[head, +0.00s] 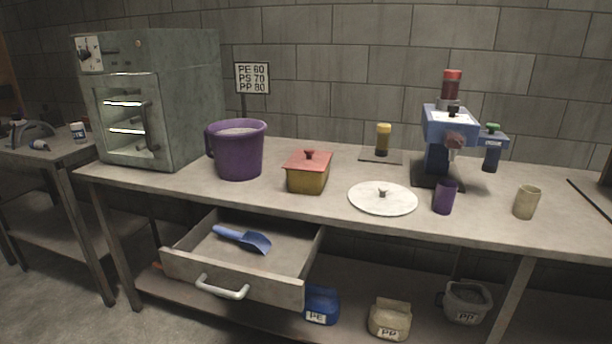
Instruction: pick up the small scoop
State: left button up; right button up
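A small blue scoop (243,239) lies in the open drawer (285,284) under the workbench. Its handle points to the back left and its bowl to the right. The drawer is pulled out, with a pale curved handle (222,288) on its front. Neither of my grippers shows in the head view, and nothing touches the scoop.
On the workbench (330,206) stand a purple bucket (238,152), a yellow box with a red lid (308,172), a white round lid (382,198), a blue machine (440,140) and cups. A grey oven (150,98) stands at left. Labelled containers sit on the lower shelf.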

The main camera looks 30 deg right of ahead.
aim_at(254, 241)
jog(key=u, duration=0.95)
jog(key=i, duration=2.75)
jog(key=z, duration=2.5)
